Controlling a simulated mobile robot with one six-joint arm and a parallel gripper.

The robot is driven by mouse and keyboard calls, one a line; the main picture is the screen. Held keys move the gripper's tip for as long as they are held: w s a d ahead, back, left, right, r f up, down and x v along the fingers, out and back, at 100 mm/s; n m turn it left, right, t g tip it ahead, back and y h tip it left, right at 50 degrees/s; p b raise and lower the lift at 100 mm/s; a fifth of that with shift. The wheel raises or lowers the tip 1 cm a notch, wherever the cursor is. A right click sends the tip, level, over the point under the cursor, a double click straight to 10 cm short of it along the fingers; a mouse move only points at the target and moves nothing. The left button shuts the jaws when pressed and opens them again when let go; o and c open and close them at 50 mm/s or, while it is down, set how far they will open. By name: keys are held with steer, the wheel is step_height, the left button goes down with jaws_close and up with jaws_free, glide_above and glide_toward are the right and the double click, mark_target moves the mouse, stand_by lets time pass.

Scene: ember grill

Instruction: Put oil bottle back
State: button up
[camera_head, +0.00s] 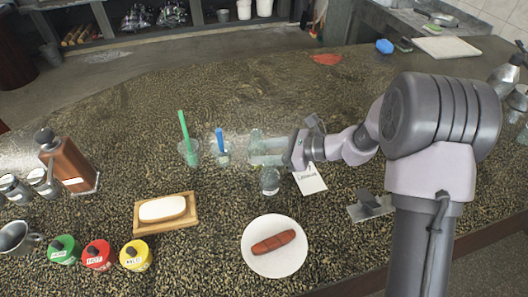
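My gripper (272,152) reaches in from the right over the middle of the counter, pointing left. Its finger area overlaps pale, see-through glassy shapes, so I cannot tell whether it is open or shut on something. A small clear glass vessel (269,181) stands just below the gripper and may be the oil bottle, but this is unclear. To the left stand a clear glass with a green-handled brush (185,135) and a clear glass with a blue-handled brush (221,147).
A white plate (260,268) with a sausage (273,243) lies in front. A wooden tray (146,224), capped jars (97,255) and a brown bottle (68,167) are at left. A white card (311,180) lies under my wrist. The far counter is mostly clear.

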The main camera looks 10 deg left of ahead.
steer(key=o, duration=0.4)
